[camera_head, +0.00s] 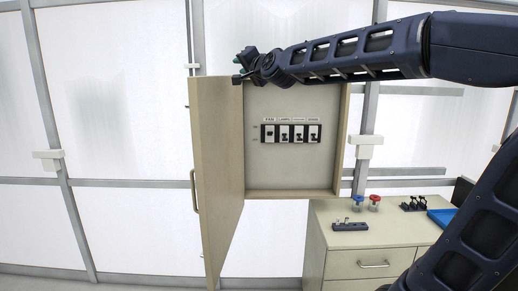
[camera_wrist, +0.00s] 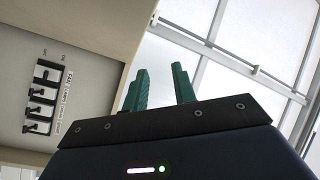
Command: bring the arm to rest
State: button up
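My gripper (camera_head: 241,62) is at the upper left end of my dark blue arm in the head view, by the top of the open cabinet door (camera_head: 217,160). In the wrist view, the two green fingers of my gripper (camera_wrist: 160,78) stand apart with nothing between them. The wall cabinet (camera_head: 293,165) is open, and a row of switches (camera_head: 291,133) labelled FAN and other words shows inside. The switches (camera_wrist: 42,97) also show at the left of the wrist view. My gripper appears clear of them, but its exact gap to the door cannot be told.
A beige drawer unit (camera_head: 370,245) stands below right. On it are a small dark block with pegs (camera_head: 350,226), a blue-lidded jar (camera_head: 357,203), a red-lidded jar (camera_head: 375,203), a black rack (camera_head: 413,205) and a blue tray (camera_head: 442,217). White panelled walls (camera_head: 110,110) stand behind; the left side is free.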

jog(key=s+d+f+n+g+h, duration=0.2)
jog(key=d+f+g+h, duration=0.1)
jog(key=d+f, duration=0.9)
jog(key=s+d+f+n+g+h, duration=0.1)
jog(key=s+d+f+g+h, duration=0.2)
jog(key=s+d+f, duration=0.6)
jog(key=s+d+f+n+g+h, duration=0.1)
jog(key=s+d+f+g+h, duration=0.2)
jog(key=s+d+f, duration=0.7)
notch_tip(320, 180, down, 5)
jog(key=shift+s+d+r+g+h, duration=0.15)
jog(key=shift+s+d+g+h, duration=0.2)
jog(key=shift+d+g, duration=0.8)
dwell(0.8)
